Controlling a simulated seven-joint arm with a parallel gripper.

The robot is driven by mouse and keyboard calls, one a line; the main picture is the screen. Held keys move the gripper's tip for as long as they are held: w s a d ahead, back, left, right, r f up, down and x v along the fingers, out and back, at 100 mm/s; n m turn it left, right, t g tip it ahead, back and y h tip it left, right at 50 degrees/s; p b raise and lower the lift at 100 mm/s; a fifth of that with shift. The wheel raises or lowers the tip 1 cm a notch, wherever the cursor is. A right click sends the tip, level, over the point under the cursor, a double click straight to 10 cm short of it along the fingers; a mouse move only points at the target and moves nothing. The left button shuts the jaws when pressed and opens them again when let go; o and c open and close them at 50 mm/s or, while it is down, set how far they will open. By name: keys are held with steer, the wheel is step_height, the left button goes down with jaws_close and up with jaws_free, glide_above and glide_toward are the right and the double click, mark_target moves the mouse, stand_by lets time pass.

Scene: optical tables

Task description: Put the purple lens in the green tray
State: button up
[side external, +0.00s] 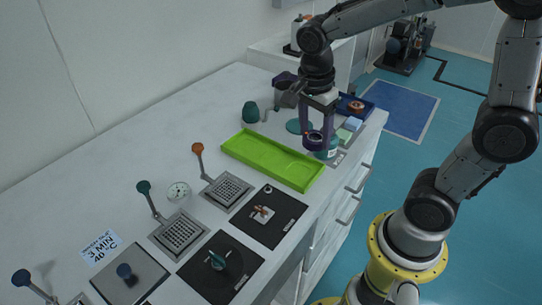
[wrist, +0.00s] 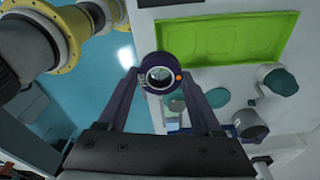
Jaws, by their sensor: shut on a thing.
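The purple lens (side external: 316,137) is a dark purple ring with a glass centre. It also shows in the wrist view (wrist: 161,59), with a small orange dot on its rim. My gripper (side external: 318,127) is shut on it, with one finger on each side of the ring, and holds it above the bench. The green tray (side external: 272,160) is a long, shallow, empty tray on the bench. It lies left of the lens in the side view and at the upper right in the wrist view (wrist: 225,36). The lens is beside the tray, not over it.
A teal cup (side external: 250,113), a teal disc (side external: 298,126) and a blue bin (side external: 352,106) are behind the tray. Levered plates and black mats (side external: 270,215) lie in front. The bench's right edge is close.

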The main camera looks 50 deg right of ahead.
steer(key=w+d+f, duration=0.1)
steer(key=w+f, duration=0.3)
steer(key=w, duration=0.5)
glide_above(272, 159)
steer(key=f, duration=0.4)
steer(key=shift+s+a+f, duration=0.25)
steer(key=shift+s+f, duration=0.05)
steer(key=shift+f, duration=0.1)
steer(key=shift+w+f, duration=0.25)
steer(key=shift+f, duration=0.1)
steer(key=shift+w+f, duration=0.1)
steer(key=shift+f, duration=1.55)
steer(key=shift+f, duration=0.15)
steer(key=o, duration=1.5)
